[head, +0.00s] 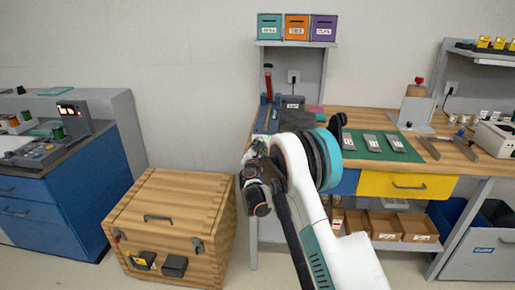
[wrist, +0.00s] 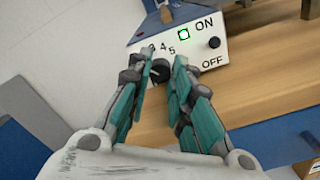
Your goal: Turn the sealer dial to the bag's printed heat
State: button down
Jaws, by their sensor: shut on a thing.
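The sealer (head: 267,115) is a blue machine with a red-tipped lever at the left end of the workbench. In the wrist view its white front panel (wrist: 201,58) shows a black dial (wrist: 160,70), printed numbers 4 and 5 beside it, a green-lit square, and a black switch knob (wrist: 214,43) between ON and OFF. My gripper (wrist: 159,66) is shut on the dial, a finger on each side. The dial's pointer and the lower numbers are hidden or too small to read. In the head view my gripper (head: 256,186) is at the bench's left end. I cannot make out the bag or its print.
A wooden chest (head: 171,220) stands on the floor left of my arm. A blue cabinet (head: 78,200) stands further left. The bench carries a green mat (head: 372,151) with several grey pieces. Coloured bins sit on the shelf above. A yellow drawer (head: 406,186) is under the bench top.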

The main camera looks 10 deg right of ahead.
jog(key=m, duration=1.4)
jog(key=shift+d+f, duration=0.1)
dwell(0.3)
jog(key=shift+s, duration=0.1)
jog(key=c, duration=1.4)
grip_release()
jog(key=shift+s, duration=0.1)
jog(key=shift+v, duration=3.95)
